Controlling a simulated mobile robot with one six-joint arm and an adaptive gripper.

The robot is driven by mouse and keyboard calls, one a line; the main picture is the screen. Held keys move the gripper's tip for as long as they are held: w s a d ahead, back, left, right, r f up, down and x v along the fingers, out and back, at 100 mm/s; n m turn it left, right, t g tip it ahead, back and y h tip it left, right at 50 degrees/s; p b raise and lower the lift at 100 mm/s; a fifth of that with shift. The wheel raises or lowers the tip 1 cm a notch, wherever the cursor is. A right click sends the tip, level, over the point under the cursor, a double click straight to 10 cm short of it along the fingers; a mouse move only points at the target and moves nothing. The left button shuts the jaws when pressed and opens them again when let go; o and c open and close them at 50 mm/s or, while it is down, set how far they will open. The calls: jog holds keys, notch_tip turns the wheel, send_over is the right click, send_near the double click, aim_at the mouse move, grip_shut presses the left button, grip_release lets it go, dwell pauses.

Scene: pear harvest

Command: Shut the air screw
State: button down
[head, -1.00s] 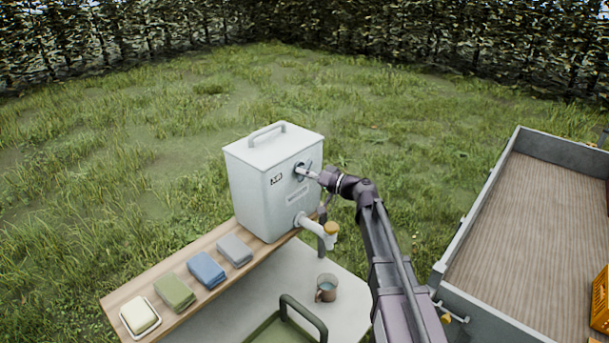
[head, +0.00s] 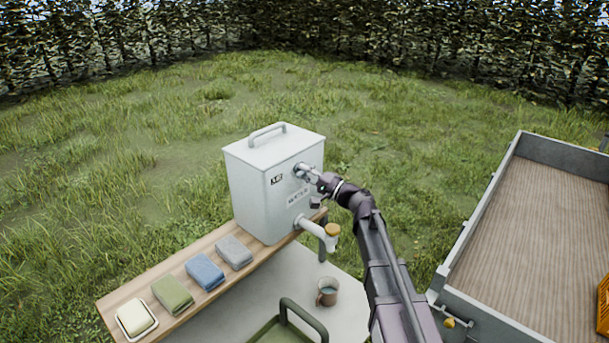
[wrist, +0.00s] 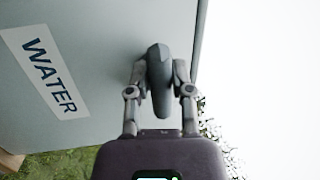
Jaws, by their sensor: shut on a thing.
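The water container (head: 262,195) is a pale grey box with a lid handle, standing on a wooden shelf board. The air screw (head: 300,170) sits high on its front face, beside a small label. My gripper (head: 311,176) is at the screw, reaching in from the right. In the wrist view, my gripper (wrist: 160,88) has its two fingers closed on either side of the dark wing of the air screw (wrist: 158,65). The container's face (wrist: 100,60) with the WATER label fills the left of that view. In the head view my gripper partly hides the screw.
A tap (head: 318,229) with an orange-brown top juts from the container below the screw. A mug (head: 327,291) stands on the grey surface beneath. Folded cloths (head: 205,271) and a soap dish (head: 136,318) lie along the shelf (head: 110,312). A trailer bed (head: 530,235) is at right.

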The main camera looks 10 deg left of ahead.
jog(key=shift+w+r+m, duration=0.1)
jog(key=shift+w+m, duration=0.05)
jog(key=shift+m, duration=0.15)
jog(key=c, duration=0.5)
grip_release()
jog(key=shift+c, duration=0.2)
jog(key=shift+n, duration=0.4)
